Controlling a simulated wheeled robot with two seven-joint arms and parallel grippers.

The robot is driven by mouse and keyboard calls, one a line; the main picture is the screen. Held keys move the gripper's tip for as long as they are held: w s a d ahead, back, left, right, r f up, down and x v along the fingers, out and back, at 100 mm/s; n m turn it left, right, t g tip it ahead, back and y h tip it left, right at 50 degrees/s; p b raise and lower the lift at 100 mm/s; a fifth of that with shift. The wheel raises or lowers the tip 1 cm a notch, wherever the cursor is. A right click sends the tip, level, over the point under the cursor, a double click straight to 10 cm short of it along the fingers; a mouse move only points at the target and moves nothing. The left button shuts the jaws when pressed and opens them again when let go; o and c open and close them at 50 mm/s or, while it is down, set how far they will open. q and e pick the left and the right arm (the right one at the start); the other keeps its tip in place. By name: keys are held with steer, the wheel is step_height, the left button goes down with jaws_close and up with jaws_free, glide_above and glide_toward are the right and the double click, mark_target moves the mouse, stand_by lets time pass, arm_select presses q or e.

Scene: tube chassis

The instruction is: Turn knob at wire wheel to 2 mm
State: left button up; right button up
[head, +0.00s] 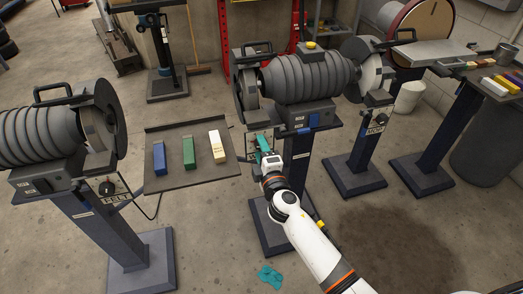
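My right gripper (265,147), with teal fingers, is at a small control panel (250,142) below the left wheel of the middle polishing machine (305,77). The fingers and hand cover most of this panel. Its knob and any label are hidden, so I cannot tell the knob's setting or whether the fingers touch it. The finger gap is too small to make out. Other knob panels show at the left, marked FELT (112,188), and at the right, marked MOP (378,117).
A grey tray (182,184) with blue, green and cream bars lies left of my gripper. Dark pedestals (350,168) stand on the concrete floor. Another bar tray stands at far right.

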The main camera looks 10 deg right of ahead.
steer(key=s+b, duration=0.1)
steer(key=s, duration=1.1)
steer(key=shift+d, duration=0.25)
